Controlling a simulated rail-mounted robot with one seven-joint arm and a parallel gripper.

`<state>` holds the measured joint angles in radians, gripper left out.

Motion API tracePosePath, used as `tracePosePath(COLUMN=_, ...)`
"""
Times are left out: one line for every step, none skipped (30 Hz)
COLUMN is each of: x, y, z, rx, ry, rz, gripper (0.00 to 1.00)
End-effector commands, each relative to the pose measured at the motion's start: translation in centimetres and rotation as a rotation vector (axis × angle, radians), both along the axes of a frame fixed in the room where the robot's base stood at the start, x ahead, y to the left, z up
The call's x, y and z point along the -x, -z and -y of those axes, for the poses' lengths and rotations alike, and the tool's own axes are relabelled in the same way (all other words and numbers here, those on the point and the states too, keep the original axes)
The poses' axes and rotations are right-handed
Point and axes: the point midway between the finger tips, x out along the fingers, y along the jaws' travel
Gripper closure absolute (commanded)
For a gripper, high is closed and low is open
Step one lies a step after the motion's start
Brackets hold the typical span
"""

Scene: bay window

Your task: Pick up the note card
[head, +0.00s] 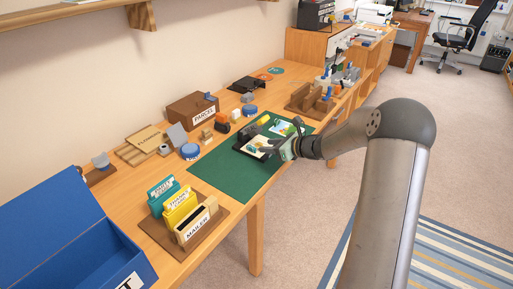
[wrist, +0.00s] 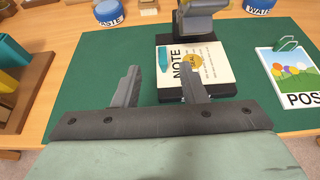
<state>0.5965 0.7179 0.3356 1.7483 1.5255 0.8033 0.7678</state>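The note card (wrist: 215,72) is white, with the word NOTE, a teal mark and a round yellow-orange seal. In the head view the note card (head: 258,149) is on the green mat (head: 225,174), just left of my gripper (head: 286,149). In the wrist view my gripper (wrist: 160,68) is open and empty. Its right finger overlaps the card in the picture; I cannot tell whether it touches.
A postcard (wrist: 291,75) with a clip lies right of the note card. A paste tub (wrist: 108,12) and a water tub (wrist: 261,7) stand behind. A sorter with upright cards (head: 180,207) and a blue box (head: 75,240) are nearer. The mat's near part is clear.

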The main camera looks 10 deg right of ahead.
Motion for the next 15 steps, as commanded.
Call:
tracePosePath(x=-0.7, y=0.5, z=-0.8, rx=-0.002, ry=-0.005, rz=-0.001, gripper=0.62)
tracePosePath(x=-1.1, y=0.7, z=-1.2, rx=0.000, ry=-0.004, rz=0.000, gripper=0.62)
tracePosePath(x=-1.5, y=1.0, z=-1.5, rx=0.000, ry=-0.003, rz=-0.002, gripper=0.62)
tracePosePath(x=-1.8, y=1.1, z=-1.8, rx=0.000, ry=-0.003, rz=0.000, gripper=0.62)
tracePosePath(x=-2.1, y=1.2, z=-2.1, rx=0.000, ry=-0.003, rz=0.000, gripper=0.62)
tracePosePath(x=-2.4, y=1.4, z=-2.3, rx=0.000, ry=-0.002, rz=0.000, gripper=0.62)
tracePosePath(x=-2.5, y=1.5, z=-2.4, rx=0.001, ry=-0.002, rz=-0.001, gripper=0.62)
tracePosePath(x=-2.6, y=1.6, z=-2.5, rx=0.000, ry=-0.001, rz=-0.001, gripper=0.62)
tracePosePath(x=-2.7, y=1.6, z=-2.6, rx=0.001, ry=-0.001, rz=0.000, gripper=0.62)
tracePosePath(x=-2.9, y=1.7, z=-2.7, rx=0.001, ry=-0.001, rz=0.000, gripper=0.62)
tracePosePath(x=-3.0, y=1.8, z=-2.8, rx=0.001, ry=-0.001, rz=0.000, gripper=0.62)
tracePosePath(x=-3.2, y=1.9, z=-3.0, rx=0.001, ry=-0.003, rz=0.000, gripper=0.62)
tracePosePath(x=-3.5, y=2.1, z=-3.2, rx=0.001, ry=-0.003, rz=-0.001, gripper=0.62)
tracePosePath(x=-3.7, y=2.3, z=-3.4, rx=0.000, ry=-0.004, rz=-0.001, gripper=0.62)
tracePosePath(x=-4.2, y=2.7, z=-3.7, rx=0.000, ry=-0.004, rz=0.000, gripper=0.62)
